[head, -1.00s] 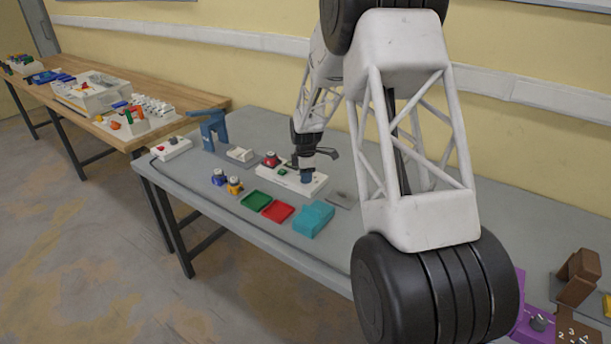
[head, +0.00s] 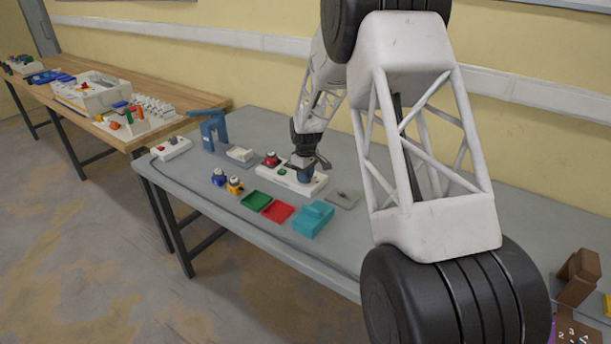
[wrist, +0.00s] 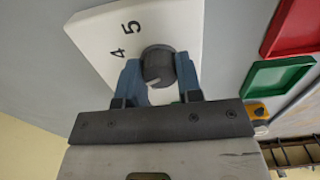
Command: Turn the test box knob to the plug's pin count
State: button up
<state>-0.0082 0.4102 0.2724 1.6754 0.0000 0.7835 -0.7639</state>
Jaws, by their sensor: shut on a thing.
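The white test box (head: 318,189) stands on the grey table in the head view, with a green button (head: 282,171) on top. A red piece with a grey top (head: 271,159), seemingly the plug, sits at its left end; its pins cannot be seen. In the wrist view the dark round knob (wrist: 158,66) is on the white box face near the printed digits 4 and 5. Its pale mark is at the lower edge in the picture. My gripper (wrist: 159,72) is shut on the knob, a blue finger at each side. In the head view my gripper (head: 304,174) hides the knob.
Blue (head: 218,177) and yellow (head: 235,185) pieces, a green tray (head: 256,201), a red tray (head: 278,212) and a teal box (head: 313,219) stand in front of the test box. A blue stand (head: 214,130) is behind left, a grey plate (head: 343,200) to the right.

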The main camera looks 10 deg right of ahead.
jog(key=m, duration=0.4)
jog(key=shift+m, duration=0.3)
jog(key=m, duration=0.4)
jog(key=shift+m, duration=0.3)
jog(key=m, duration=0.8)
jog(key=shift+m, duration=0.3)
jog(key=o, duration=0.9)
jog(key=shift+o, duration=0.2)
jog(key=shift+r, duration=0.1)
